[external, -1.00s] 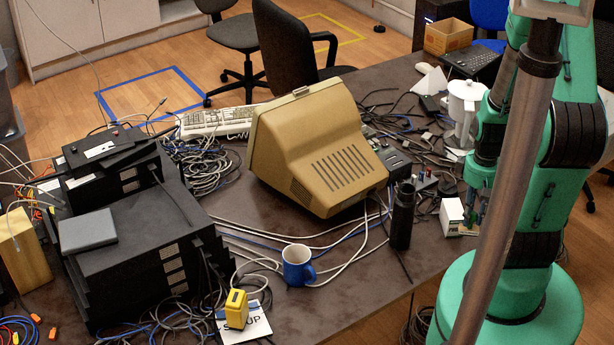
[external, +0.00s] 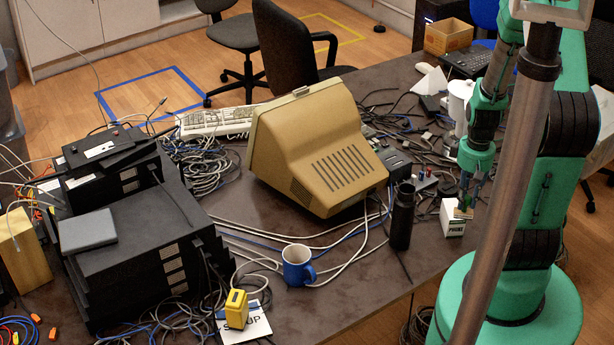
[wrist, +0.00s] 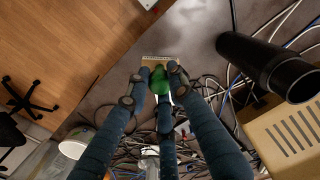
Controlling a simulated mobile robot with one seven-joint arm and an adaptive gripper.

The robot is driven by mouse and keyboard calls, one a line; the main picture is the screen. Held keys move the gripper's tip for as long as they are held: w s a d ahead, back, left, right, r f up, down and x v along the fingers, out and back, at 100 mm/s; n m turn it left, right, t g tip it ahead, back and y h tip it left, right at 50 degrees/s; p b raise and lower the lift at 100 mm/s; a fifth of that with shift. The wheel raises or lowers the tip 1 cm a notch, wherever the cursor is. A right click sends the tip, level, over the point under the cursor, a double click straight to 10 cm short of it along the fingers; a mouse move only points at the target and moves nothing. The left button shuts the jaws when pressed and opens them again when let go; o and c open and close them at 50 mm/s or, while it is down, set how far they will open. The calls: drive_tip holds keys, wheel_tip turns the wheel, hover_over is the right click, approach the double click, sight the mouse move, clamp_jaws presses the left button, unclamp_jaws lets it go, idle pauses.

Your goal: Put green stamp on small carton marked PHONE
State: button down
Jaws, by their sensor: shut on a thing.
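The small white carton (external: 453,220) marked PHONE stands upright near the table's front right edge in the external view. My gripper (external: 467,198) points down at the carton's top right. In the wrist view my gripper (wrist: 155,82) is shut on the green stamp (wrist: 159,80), whose rounded green handle shows between the fingers. A pale, tan-edged surface (wrist: 160,62) shows just beyond the stamp. In the external view the stamp's tan base (external: 463,212) overlaps the carton's top. I cannot tell whether it touches the carton or hangs just above it.
A black bottle (external: 402,216) stands left of the carton; it also shows in the wrist view (wrist: 270,68). A beige monitor (external: 315,150), a blue mug (external: 298,265) and many loose cables lie farther left. A white jug (external: 460,100) stands behind my gripper.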

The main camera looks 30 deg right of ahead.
drive_tip(key=w+d, duration=0.4)
drive_tip(key=w, duration=0.3)
drive_tip(key=shift+d+f, duration=0.35)
drive_tip(key=shift+f, duration=0.05)
drive_tip(key=shift+f+b, duration=0.55)
drive_tip(key=shift+f, duration=1.2)
drive_tip(key=shift+f, duration=0.15)
drive_tip(key=c, duration=1.5)
unclamp_jaws()
wheel_tip(320, 180, up, 12)
drive_tip(key=shift+r+p, duration=0.15)
drive_tip(key=shift+p, duration=0.7)
